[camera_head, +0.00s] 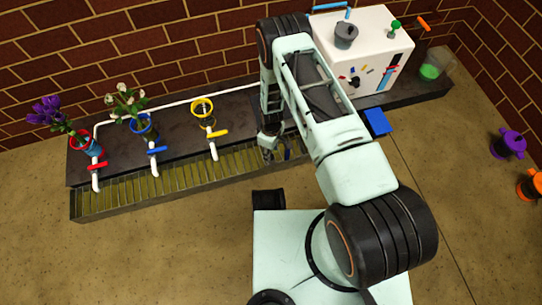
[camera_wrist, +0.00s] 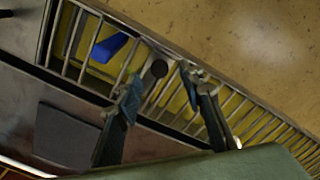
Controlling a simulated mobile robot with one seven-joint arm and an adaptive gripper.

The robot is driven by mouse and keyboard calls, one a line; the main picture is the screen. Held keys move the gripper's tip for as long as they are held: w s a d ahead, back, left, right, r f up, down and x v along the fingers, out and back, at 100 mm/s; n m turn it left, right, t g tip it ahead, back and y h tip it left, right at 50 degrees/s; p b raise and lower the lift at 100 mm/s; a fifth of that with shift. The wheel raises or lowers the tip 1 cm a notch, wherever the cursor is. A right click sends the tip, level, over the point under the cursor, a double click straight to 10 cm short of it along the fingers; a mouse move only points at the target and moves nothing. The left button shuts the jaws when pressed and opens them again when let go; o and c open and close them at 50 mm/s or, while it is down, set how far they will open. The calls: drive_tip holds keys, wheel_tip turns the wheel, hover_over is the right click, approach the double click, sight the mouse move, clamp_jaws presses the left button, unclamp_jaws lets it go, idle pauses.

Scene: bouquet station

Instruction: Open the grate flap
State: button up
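The grate (camera_head: 150,183) is a long trough of metal slats over a yellowish inside, along the front of the dark bench. My gripper (camera_head: 270,148) is low over the grate's right part. Contact with the knob cannot be told.
A small blue piece (camera_wrist: 109,48) lies at the slats, beside the knob. Red, blue and yellow vases (camera_head: 202,108) with taps stand on the bench left. A white box (camera_head: 365,55) stands right, near a blue block (camera_head: 377,121). Purple and orange cans (camera_head: 508,144) stand far right. Front floor is clear.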

drive_tip(key=shift+f+b, duration=0.4)
drive_tip(key=shift+f, duration=1.2)
drive_tip(key=shift+c, duration=0.2)
clamp_jaws()
